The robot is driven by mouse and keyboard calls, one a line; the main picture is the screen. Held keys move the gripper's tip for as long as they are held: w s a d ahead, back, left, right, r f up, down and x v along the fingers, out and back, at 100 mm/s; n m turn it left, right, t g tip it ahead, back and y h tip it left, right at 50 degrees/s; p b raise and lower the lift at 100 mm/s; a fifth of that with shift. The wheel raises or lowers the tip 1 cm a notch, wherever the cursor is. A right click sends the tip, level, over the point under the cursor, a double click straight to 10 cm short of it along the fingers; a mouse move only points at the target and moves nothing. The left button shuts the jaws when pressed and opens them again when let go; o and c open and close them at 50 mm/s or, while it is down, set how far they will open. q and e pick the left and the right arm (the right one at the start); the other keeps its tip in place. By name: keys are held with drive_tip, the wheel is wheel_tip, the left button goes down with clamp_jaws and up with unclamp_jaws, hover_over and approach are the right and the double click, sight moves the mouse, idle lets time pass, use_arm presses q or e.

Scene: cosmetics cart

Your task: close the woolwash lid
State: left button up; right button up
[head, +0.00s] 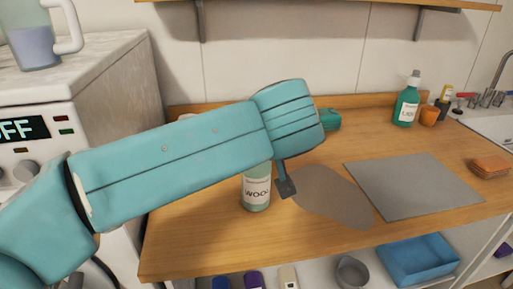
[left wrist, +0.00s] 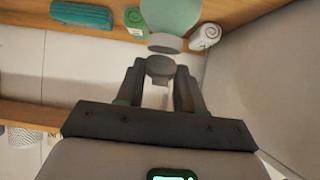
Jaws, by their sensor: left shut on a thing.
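The woolwash bottle (head: 257,190) stands upright on the wooden counter, pale green with a white label reading "WOOL". Its top is hidden behind my left arm in the head view. In the left wrist view the bottle (left wrist: 171,14) is beyond the fingers, with its pale neck (left wrist: 165,43) facing my gripper. My left gripper (left wrist: 160,80) is shut on a small round grey lid (left wrist: 159,67), close to the neck. I cannot tell whether lid and neck touch. In the head view only one fingertip of the left gripper (head: 284,184) shows clearly. My right gripper is not in view.
A washing machine (head: 30,140) is at left, a blue bin (head: 418,261) below.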

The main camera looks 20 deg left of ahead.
use_arm(q)
drive_tip(key=shift+d+f, duration=0.1)
drive_tip(key=shift+f, duration=0.15)
drive_tip(key=o, duration=1.1)
drive_tip(key=shift+c, duration=0.2)
drive_tip(key=shift+s+r, duration=0.1)
drive_tip(key=shift+r, duration=0.05)
drive_tip(key=p+v, duration=0.1)
drive_tip(key=v, duration=1.5)
drive_tip(key=shift+p, duration=0.3)
drive_tip(key=shift+s, duration=0.1)
drive_tip(key=shift+c, duration=0.3)
